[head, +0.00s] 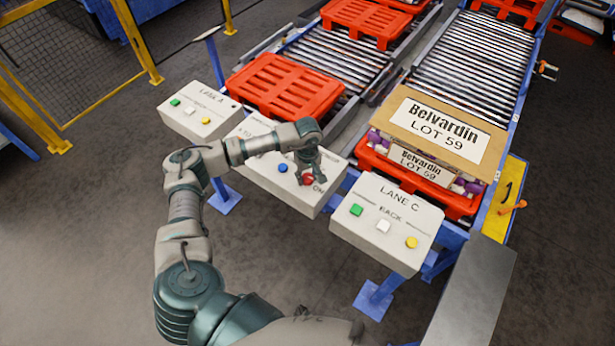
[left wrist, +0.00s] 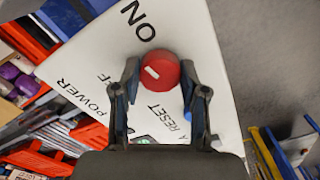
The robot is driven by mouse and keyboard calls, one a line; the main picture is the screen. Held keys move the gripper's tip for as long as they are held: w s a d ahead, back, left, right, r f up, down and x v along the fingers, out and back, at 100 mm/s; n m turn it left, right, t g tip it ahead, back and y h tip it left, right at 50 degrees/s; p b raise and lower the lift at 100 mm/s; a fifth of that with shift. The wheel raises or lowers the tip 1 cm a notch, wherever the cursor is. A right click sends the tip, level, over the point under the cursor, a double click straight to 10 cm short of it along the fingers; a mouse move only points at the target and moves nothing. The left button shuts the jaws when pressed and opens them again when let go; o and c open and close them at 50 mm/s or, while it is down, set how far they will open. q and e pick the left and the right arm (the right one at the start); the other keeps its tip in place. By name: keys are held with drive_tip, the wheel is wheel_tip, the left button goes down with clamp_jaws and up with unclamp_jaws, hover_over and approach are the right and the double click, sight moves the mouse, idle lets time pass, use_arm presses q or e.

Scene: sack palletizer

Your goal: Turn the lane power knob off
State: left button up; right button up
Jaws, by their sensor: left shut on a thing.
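The red power knob (head: 307,179) sits on the sloped white face of the middle control box (head: 275,175), near the ON lettering. In the left wrist view the round red knob (left wrist: 160,66) has a short white mark on its left side, towards the partly visible OFF lettering; ON is above it. My left gripper (head: 306,168) reaches down onto the box, and in the left wrist view its two fingers (left wrist: 158,80) are shut on the knob from both sides. The arm hides part of the box. My right gripper is not in view.
A blue button (head: 283,168) lies close to the knob. The Lane A box (head: 199,108) and Lane C box (head: 385,222) flank the middle box. Behind are roller conveyors, red pallets (head: 285,86) and Belvardin cartons (head: 435,130). Yellow fencing (head: 137,43) stands at left.

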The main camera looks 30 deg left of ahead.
use_arm(q)
drive_tip(key=n+b, duration=0.1)
drive_tip(key=n, duration=0.2)
drive_tip(key=shift+f+n+b, duration=0.15)
drive_tip(key=shift+n+b, duration=0.15)
drive_tip(key=shift+n, duration=0.1)
drive_tip(key=n+b, duration=0.1)
drive_tip(key=n, duration=0.2)
drive_tip(key=shift+n, duration=0.3)
drive_tip(key=n+b, duration=0.1)
drive_tip(key=n, duration=0.3)
drive_tip(key=shift+r+n+b, duration=0.15)
drive_tip(key=shift+n, duration=0.8)
drive_tip(key=shift+r+n+b, duration=0.1)
drive_tip(key=shift+n+b, duration=0.05)
drive_tip(key=shift+n, duration=0.8)
drive_tip(key=shift+w+r, duration=0.1)
drive_tip(key=o, duration=1.1)
drive_tip(key=shift+o, duration=0.2)
